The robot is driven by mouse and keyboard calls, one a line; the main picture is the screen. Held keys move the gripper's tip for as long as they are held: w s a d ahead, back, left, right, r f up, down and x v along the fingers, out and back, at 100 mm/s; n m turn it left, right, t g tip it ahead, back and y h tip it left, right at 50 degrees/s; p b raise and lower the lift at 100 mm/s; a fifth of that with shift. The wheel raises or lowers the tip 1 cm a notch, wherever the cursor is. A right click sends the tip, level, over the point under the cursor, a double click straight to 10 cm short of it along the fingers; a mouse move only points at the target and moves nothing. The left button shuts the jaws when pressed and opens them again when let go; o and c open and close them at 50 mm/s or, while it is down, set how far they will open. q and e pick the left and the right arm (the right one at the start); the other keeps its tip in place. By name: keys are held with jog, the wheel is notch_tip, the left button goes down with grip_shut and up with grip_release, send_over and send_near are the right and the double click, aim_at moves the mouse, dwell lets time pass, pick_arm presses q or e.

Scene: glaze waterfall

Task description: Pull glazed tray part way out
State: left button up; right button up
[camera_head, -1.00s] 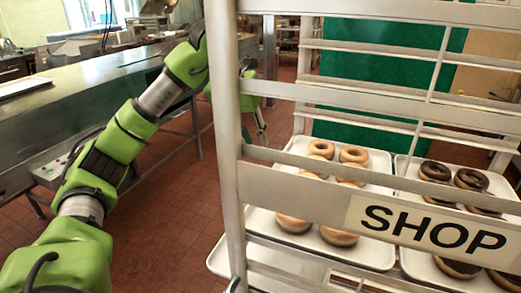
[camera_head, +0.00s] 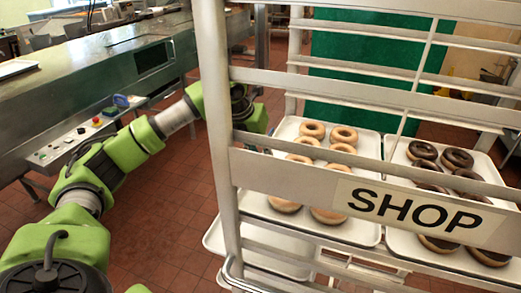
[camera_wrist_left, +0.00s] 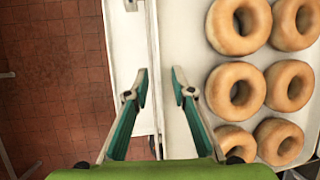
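The glazed tray (camera_head: 370,236) is a white tray of light brown ring doughnuts, resting level in the metal rack at left. It also shows in the left wrist view (camera_wrist_left: 185,20), with its left rim running up between my fingertips in the picture. My left gripper (camera_wrist_left: 161,85) is open and empty, one finger on each side of that rim. I cannot tell whether the fingers touch it. In the head view my left wrist is partly behind the rack post, and the fingertips are hidden by the rack rail. My right gripper is not in view.
A second tray (camera_head: 398,236) of dark chocolate doughnuts sits to the right. The rack (camera_head: 215,110) has a post and slanting rails, with a SHOP sign (camera_head: 415,212) in front. Another white tray (camera_head: 213,238) shows lower down. A steel machine (camera_head: 100,75) stands left; tiled floor between is clear.

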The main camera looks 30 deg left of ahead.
pick_arm(q)
grip_shut()
jog(key=shift+a, duration=0.15)
